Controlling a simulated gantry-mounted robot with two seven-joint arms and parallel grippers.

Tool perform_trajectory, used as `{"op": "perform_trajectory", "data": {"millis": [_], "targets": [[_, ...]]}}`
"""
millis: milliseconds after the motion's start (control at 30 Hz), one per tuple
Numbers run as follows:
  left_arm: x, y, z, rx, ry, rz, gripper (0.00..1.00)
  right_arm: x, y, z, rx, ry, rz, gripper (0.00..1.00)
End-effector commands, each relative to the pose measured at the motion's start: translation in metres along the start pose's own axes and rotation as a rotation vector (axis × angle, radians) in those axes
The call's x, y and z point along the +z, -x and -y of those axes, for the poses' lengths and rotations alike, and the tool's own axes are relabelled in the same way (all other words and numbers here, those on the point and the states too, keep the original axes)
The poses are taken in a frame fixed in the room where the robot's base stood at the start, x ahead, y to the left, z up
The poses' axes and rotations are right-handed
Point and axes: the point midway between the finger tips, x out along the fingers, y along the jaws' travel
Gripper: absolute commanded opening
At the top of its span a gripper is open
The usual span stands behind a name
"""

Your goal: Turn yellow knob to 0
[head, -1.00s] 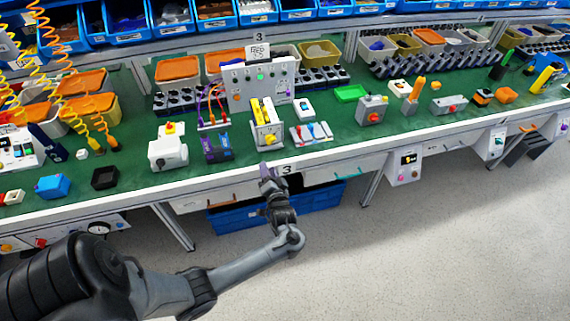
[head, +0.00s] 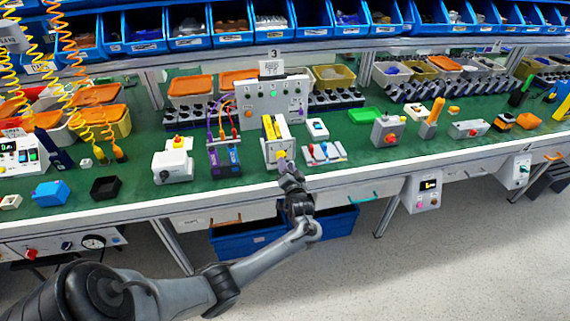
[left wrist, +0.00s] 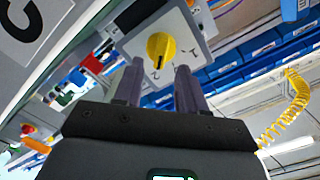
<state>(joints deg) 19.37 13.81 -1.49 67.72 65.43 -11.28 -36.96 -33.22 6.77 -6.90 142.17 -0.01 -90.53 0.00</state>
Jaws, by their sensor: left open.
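The yellow knob (left wrist: 160,48) is a round rotary knob with a raised ridge, on the white front plate of a switch box. Dark marks stand around it on the plate, too small to read. The switch box (head: 269,150) stands near the front edge of the green bench in the head view, where my gripper largely hides the knob. My left gripper (head: 284,160) is open in front of the box. In the left wrist view its two purple-grey fingers (left wrist: 158,75) are apart, and the knob shows beyond them, between the tips. Contact cannot be told. My right gripper is not in view.
A white box with a red and yellow button (head: 174,162) stands left of the switch box. A rack of purple and orange connectors (head: 225,155) is nearer on the left. A small panel with several coloured switches (head: 324,152) lies on the right. A panel with buttons (head: 271,105) stands behind.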

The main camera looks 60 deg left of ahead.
Motion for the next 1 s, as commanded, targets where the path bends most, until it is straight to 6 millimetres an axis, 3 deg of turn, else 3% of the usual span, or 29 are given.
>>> {"op": "perform_trajectory", "data": {"millis": [233,633,900,1000], "targets": [[0.000,-0.024,-0.001,0.000,-0.001,-0.001,0.40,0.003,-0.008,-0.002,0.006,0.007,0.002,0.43],[0.000,-0.029,0.000,0.001,0.000,0.000,0.40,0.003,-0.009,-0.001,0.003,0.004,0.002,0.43],[0.000,-0.029,0.000,0.001,-0.001,0.000,0.00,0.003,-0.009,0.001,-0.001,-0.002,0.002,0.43],[0.000,-0.029,0.000,0.001,-0.001,0.000,0.00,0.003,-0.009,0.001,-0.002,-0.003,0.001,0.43]]}}
